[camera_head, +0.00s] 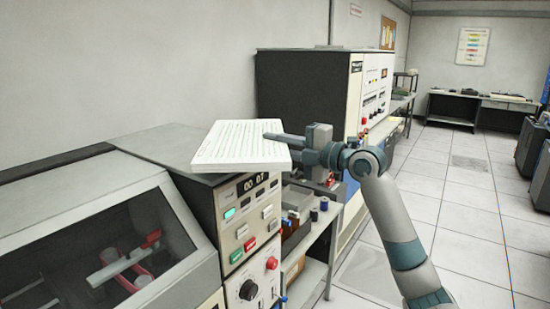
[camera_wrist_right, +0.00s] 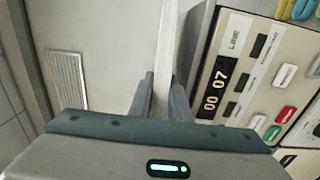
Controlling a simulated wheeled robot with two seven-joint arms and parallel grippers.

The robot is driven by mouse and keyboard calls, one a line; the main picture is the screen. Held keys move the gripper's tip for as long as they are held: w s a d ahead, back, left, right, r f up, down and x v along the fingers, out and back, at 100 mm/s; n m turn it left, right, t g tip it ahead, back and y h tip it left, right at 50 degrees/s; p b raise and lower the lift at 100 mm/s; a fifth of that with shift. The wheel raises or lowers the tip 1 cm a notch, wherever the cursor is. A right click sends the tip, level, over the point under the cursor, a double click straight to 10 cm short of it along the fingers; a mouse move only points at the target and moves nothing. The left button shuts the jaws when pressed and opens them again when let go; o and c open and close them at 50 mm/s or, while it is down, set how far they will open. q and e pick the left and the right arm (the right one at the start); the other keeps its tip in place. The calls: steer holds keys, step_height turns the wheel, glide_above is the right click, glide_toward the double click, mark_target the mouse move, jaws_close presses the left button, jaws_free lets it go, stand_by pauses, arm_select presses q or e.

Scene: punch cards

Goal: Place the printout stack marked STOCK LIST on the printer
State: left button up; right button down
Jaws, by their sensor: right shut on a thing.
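The printout stack (camera_head: 240,143) is a thick block of white paper with printed lines on top; any title on it is too small to read. It lies flat over the right part of the printer's dark top. I cannot tell whether it touches the top. The printer (camera_head: 155,142) has a slanted window and a control panel reading 00 07. My right gripper (camera_head: 285,138) is shut on the stack's right edge. In the right wrist view the stack (camera_wrist_right: 168,40) shows edge-on between the fingers (camera_wrist_right: 162,97), beside the printer's panel (camera_wrist_right: 245,75). My left gripper is not in view.
A tall dark cabinet (camera_head: 300,95) with a white control panel stands behind. A low shelf (camera_head: 310,255) with small items is right of the printer. Open tiled floor (camera_head: 470,210) lies to the right, and desks (camera_head: 475,100) stand at the back.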

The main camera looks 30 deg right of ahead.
steer(key=shift+f+p, duration=0.4)
step_height(320, 180, down, 3)
steer(key=shift+p, duration=0.7)
steer(key=shift+f, duration=0.15)
steer(key=c, duration=1.6)
jaws_free()
steer(key=shift+c, duration=0.2)
